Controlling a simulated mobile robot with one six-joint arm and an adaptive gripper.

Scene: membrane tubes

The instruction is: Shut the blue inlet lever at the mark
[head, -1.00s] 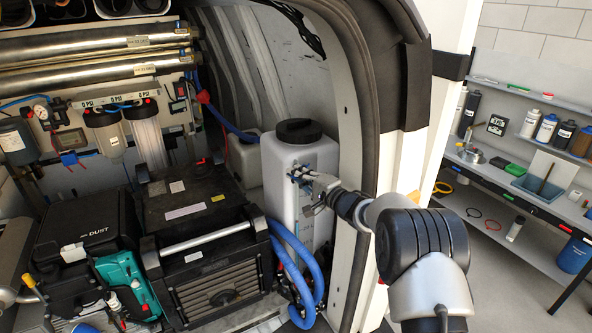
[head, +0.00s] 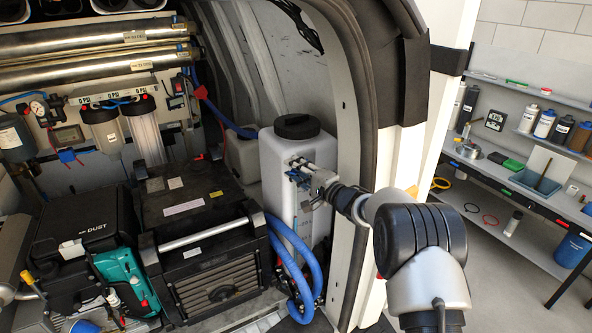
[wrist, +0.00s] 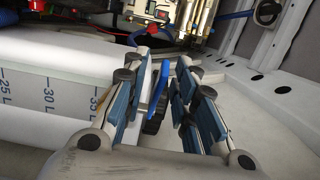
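My gripper (head: 297,172) is at the upper front of the white tank (head: 273,165), below its black lid (head: 298,127). In the wrist view, its two blue-padded fingers (wrist: 172,95) are spread apart. A narrow bright blue piece (wrist: 160,82), apparently the lever, stands between them, close to the left finger. I cannot tell whether they touch. A dark ribbed part (wrist: 154,120) lies below it in the picture. The tank's litre scale (wrist: 60,92) shows at left in the wrist view. The mark and the lever's exact angle are unclear.
Blue hoses (head: 294,262) loop beside the tank's lower front. A black case (head: 213,275) stands left of it. The van's door frame (head: 358,190) runs close on the right of the tank, near my arm. A wall panel with filters (head: 146,135) is behind.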

